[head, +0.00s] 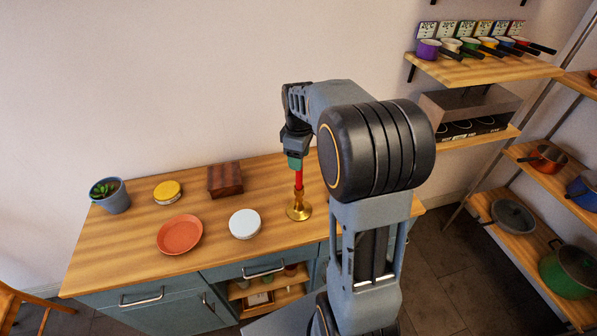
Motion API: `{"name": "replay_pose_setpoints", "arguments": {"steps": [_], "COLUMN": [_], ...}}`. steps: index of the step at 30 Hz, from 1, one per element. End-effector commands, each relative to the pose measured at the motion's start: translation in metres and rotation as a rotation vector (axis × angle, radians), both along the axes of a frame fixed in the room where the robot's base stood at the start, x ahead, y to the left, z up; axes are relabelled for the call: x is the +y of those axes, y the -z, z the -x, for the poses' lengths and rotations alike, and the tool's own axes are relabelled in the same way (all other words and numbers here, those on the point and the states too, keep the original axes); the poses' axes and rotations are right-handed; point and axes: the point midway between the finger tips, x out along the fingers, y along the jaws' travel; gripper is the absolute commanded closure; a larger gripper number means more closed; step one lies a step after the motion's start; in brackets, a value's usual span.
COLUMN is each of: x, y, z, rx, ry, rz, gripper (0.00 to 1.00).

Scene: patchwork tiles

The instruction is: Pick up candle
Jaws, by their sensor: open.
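A red candle (299,180) stands upright in a brass candlestick (299,208) on the wooden counter. My gripper (295,163) is directly above the candle, pointing down, with its tip at the candle's top. The gripper is open. Its fingers are small in this view, and I cannot tell whether they touch or surround the candle's top. My arm hides the part of the counter to the right of the candlestick.
Shelves with pans (513,214) stand at the right. The wall is behind.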

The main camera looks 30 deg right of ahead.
Motion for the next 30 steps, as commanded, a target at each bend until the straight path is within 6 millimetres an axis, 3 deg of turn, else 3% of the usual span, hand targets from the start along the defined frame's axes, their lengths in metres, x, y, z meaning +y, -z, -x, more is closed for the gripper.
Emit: {"name": "replay_pose_setpoints", "arguments": {"steps": [4,21,30], "x": [-0.0001,-0.0003,-0.0002], "y": [0.0,-0.0004,-0.0006], "z": [0.0,0.0,-0.0001], "rx": [0.0,0.0,0.0], "ry": [0.0,0.001,0.001], "rz": [0.0,0.0,0.0], "gripper": [0.47,1.0,1.0]}}
